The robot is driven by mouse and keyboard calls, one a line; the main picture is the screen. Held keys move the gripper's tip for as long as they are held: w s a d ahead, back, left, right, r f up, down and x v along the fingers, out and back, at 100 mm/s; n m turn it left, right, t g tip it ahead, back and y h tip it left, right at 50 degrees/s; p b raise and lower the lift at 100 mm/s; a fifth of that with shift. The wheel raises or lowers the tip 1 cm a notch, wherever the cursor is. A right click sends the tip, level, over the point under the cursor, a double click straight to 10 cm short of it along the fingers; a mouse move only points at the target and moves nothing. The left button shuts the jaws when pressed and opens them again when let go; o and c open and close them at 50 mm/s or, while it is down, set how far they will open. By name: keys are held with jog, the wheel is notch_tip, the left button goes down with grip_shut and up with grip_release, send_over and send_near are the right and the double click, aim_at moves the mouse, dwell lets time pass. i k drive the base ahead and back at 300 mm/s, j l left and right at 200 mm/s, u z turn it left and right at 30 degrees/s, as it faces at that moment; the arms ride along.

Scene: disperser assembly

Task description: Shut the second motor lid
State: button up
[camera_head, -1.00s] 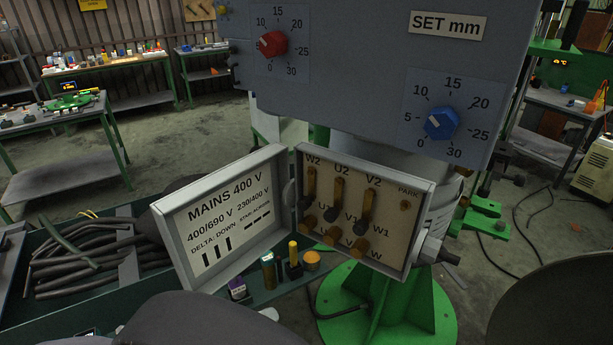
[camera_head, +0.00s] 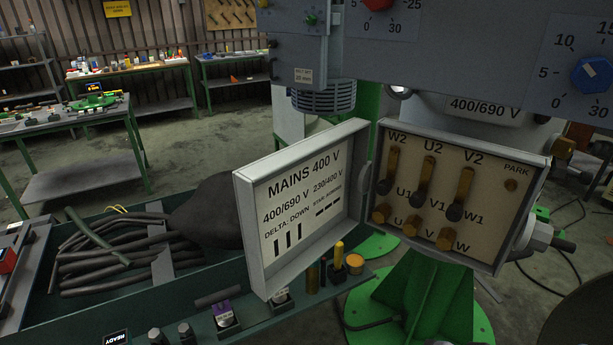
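The motor terminal box (camera_head: 455,190) is open in the head view. Its lid (camera_head: 303,205) stands swung out to the left, hinged at the box's left edge, with its labelled inner face "MAINS 400 V" turned toward me. Inside the box, three brass links stand upright between the upper posts W2, U2, V2 and the lower U1, V1, W1. A PARK post (camera_head: 511,184) is at the right. A plate reading 400/690 V (camera_head: 484,106) shows above the box. I cannot tell from this view whether this is the second motor. My gripper is not in view.
A green tray (camera_head: 130,290) with dark cables and small parts lies at the lower left, its edge below the lid. A grey panel with red and blue (camera_head: 592,74) knobs overhangs the box. A green base (camera_head: 430,300) stands beneath. Workbenches stand at the back left.

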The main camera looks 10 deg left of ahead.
aim_at(295, 202)
jog(key=j+z, duration=0.3)
jog(key=j, duration=0.3)
jog(key=j+z, duration=0.3)
jog(key=j, duration=0.3)
jog(key=j+z, duration=0.3)
jog(key=j, duration=0.35)
jog(key=k+j+z, duration=0.15)
jog(key=j+z, duration=0.15)
jog(key=j, duration=0.25)
jog(key=k+l+u, duration=0.1)
jog(key=k+l, duration=0.05)
jog(key=k, duration=0.05)
